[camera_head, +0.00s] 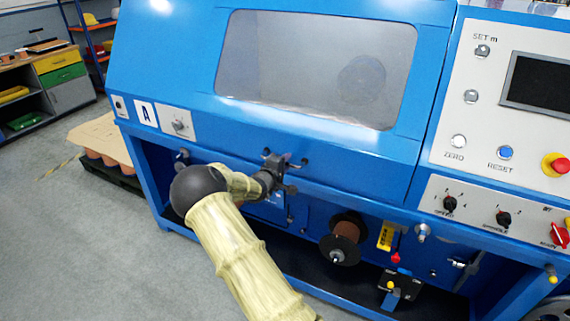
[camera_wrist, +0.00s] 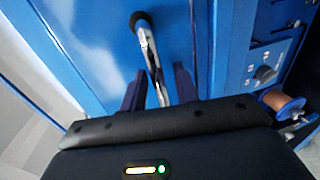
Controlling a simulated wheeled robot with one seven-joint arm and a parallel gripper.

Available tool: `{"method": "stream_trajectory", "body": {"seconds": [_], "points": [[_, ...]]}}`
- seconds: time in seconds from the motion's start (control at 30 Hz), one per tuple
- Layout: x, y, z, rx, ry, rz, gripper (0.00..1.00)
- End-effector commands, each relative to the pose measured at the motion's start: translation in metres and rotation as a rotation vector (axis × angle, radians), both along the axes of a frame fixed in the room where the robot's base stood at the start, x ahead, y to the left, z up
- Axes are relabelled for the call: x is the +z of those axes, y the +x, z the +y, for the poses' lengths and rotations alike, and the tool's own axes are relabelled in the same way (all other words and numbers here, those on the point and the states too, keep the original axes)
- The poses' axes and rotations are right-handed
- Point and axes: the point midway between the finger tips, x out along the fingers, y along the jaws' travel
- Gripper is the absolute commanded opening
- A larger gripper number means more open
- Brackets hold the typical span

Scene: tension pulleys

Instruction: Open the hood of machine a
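A handle with dark ends (camera_head: 303,162) sits at the hood's lower front edge. In the wrist view the metal handle bar (camera_wrist: 147,42) runs away from me, between my fingers. My gripper (camera_head: 277,168) is at the handle; in the wrist view its two dark fingers (camera_wrist: 159,88) stand apart on either side of the bar. I see no clear grip on it.
A control panel with a screen (camera_head: 540,85) and knobs stands at the right. Below the hood are a brown spool (camera_head: 346,236) and small fittings in an open bay. A pallet with a cardboard-topped load (camera_head: 100,140) is on the floor at the left. The grey floor in front is clear.

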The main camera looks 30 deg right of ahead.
Motion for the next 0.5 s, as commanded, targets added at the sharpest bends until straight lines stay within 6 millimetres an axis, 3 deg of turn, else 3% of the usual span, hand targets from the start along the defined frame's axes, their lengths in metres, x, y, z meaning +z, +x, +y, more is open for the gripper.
{"method": "stream_trajectory", "body": {"seconds": [0.2,0.37,0.5], "points": [[-0.0002,0.0002,0.0003,0.001,0.000,0.000,0.30],[-0.0002,0.0001,0.0004,0.001,0.000,0.000,0.00],[-0.0002,0.0000,0.0005,0.001,0.001,0.000,0.00]]}}
